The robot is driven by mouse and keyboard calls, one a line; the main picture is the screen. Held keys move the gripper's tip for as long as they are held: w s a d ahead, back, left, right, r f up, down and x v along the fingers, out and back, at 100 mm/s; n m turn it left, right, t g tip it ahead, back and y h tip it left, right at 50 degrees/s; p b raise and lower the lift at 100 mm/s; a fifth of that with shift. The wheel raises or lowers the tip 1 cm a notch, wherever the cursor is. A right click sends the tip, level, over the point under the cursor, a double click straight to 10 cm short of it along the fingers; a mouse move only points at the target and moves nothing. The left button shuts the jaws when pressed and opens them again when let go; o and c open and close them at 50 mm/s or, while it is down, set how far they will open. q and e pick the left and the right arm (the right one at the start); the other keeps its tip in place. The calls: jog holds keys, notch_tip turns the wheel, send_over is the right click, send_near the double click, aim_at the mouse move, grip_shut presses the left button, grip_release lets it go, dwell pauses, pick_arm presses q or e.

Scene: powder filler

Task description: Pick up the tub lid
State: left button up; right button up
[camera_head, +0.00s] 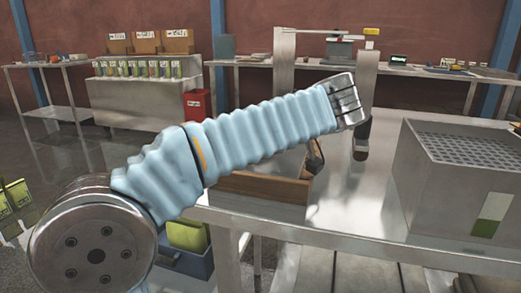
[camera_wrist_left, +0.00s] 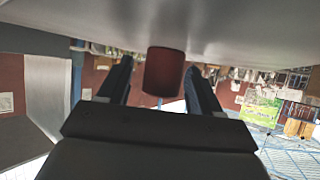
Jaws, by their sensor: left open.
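My left gripper (camera_wrist_left: 163,77) is open in the left wrist view, with its two dark fingers apart. A dark red-brown cylinder (camera_wrist_left: 165,70) shows between the fingers, with a visible gap on each side. It meets a smooth grey surface (camera_wrist_left: 170,18) across the top of this upside-down view. I cannot tell whether the cylinder is a knob of the tub lid. In the head view, my left arm reaches across to the centre right, its wrist above the metal table (camera_head: 335,215). No tub lid can be clearly made out there. My right gripper is not in view.
A large metal box with a perforated top (camera_head: 455,185) stands on the table at right. A wooden-sided box (camera_head: 258,187) lies partly behind my arm. A metal frame (camera_head: 284,65) rises behind. Free tabletop shows between the wooden box and the metal box.

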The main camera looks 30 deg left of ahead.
pick_arm(q)
jog(key=shift+w+a+f, duration=0.1)
jog(key=shift+a+f, duration=0.05)
jog(key=shift+a, duration=0.05)
grip_shut()
dwell(0.3)
